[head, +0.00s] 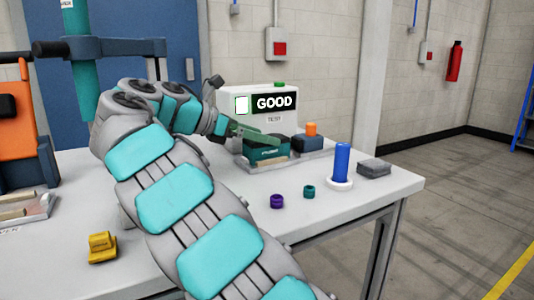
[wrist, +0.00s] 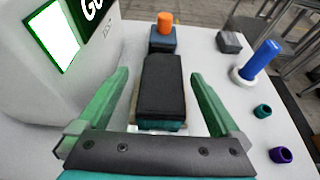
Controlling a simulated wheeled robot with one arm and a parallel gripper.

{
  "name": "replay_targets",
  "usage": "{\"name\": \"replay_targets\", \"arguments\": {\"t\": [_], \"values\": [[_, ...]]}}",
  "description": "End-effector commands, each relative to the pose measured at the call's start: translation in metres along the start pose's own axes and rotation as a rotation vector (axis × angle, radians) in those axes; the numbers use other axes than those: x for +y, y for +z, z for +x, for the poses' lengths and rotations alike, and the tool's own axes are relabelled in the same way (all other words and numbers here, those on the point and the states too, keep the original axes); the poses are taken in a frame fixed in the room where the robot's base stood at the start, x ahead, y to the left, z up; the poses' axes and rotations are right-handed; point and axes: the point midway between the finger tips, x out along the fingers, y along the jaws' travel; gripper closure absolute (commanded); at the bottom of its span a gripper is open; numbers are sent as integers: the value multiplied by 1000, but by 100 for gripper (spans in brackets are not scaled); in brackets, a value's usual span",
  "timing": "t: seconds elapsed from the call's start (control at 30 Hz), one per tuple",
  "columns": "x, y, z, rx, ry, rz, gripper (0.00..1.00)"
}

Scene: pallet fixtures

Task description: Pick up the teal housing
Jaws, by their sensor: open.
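The teal housing (head: 266,152) with a dark top sits in front of the tester (head: 262,117), whose screen reads GOOD. In the wrist view the housing (wrist: 161,88) shows its dark top, with a teal edge at the near end. My gripper (wrist: 160,76) is open, with one green finger on each side of the housing and a visible gap on both sides. In the head view my gripper (head: 256,135) is over the housing and partly hides it. I cannot tell how far down the fingers reach.
A blue block with an orange knob (head: 309,135) stands just behind the housing. A blue cylinder on a white ring (head: 341,165), a grey block (head: 373,168), purple (head: 277,201) and teal (head: 309,191) small parts and a yellow part (head: 102,247) are on the table (head: 345,202).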

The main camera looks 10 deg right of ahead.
Motion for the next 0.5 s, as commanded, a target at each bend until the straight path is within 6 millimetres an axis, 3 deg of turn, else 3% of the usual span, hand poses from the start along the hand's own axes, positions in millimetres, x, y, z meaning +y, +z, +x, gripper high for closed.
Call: {"name": "replay_targets", "arguments": {"t": [0.23,0.5], "values": [[-2,-1,15,1,1,-1,0],[-4,-2,47,1,-1,-1,0]]}}
